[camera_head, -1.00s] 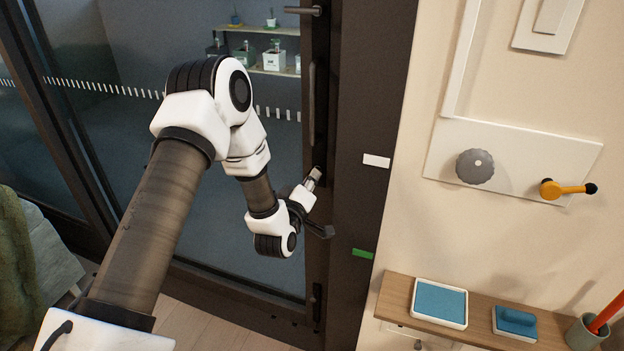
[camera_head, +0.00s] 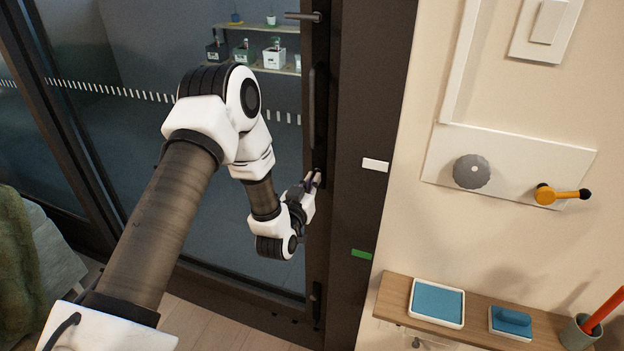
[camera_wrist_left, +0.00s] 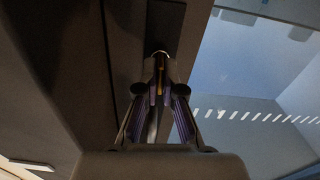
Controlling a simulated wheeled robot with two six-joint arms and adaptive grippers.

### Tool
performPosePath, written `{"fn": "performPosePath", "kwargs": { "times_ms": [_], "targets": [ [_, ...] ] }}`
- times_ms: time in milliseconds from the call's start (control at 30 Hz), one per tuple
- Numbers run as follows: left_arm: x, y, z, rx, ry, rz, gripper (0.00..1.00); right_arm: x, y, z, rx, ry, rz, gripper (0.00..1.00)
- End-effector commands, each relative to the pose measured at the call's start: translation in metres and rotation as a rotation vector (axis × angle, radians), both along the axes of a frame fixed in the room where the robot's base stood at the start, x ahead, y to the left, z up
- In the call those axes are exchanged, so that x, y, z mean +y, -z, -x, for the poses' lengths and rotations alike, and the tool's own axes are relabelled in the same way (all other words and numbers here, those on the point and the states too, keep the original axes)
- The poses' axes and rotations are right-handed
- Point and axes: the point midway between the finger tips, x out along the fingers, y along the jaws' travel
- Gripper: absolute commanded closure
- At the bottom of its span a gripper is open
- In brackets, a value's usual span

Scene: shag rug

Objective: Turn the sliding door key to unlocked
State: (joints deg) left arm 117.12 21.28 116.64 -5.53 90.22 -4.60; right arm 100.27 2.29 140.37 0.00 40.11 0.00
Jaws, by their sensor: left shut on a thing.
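The sliding door (camera_head: 230,200) is dark-framed with glass, and its dark upright frame stands just right of my left gripper (camera_head: 313,180). The gripper's fingertips are together at this frame. In the left wrist view, the left gripper (camera_wrist_left: 160,88) is shut on the key (camera_wrist_left: 160,72), a small brass-coloured piece between the fingers. A rounded metallic edge shows just beyond the tips, against a dark plate on the frame. The fingers hide most of the key, so its turn angle cannot be told. My right gripper is not in view.
A white label (camera_head: 375,165) and a green label (camera_head: 362,254) are on the dark post. A wall panel carries a grey knob (camera_head: 472,171) and an orange lever (camera_head: 560,194). A wooden shelf (camera_head: 390,296) juts out below. A door handle (camera_head: 312,95) stands above the gripper.

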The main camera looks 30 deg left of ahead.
Motion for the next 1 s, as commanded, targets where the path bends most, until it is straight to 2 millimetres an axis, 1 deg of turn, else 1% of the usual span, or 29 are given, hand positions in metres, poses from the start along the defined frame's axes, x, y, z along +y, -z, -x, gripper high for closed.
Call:
{"fn": "performPosePath", "kwargs": {
  "times_ms": [300,733,800,833,1000],
  "targets": [
    [-0.0003,0.0013,0.0005,0.025,0.001,-0.092,1.0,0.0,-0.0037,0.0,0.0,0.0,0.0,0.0],
    [-0.0003,0.0016,0.0006,0.027,0.001,-0.1,1.0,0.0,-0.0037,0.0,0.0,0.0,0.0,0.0],
    [-0.0003,0.0016,0.0006,0.027,0.0,-0.1,0.73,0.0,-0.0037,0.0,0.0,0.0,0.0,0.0],
    [-0.0002,0.0015,0.0005,0.027,0.0,-0.099,0.69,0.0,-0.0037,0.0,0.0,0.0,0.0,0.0],
    [-0.0001,0.0009,0.0003,0.026,0.0,-0.1,0.69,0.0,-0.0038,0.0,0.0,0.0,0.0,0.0]
  ]
}}
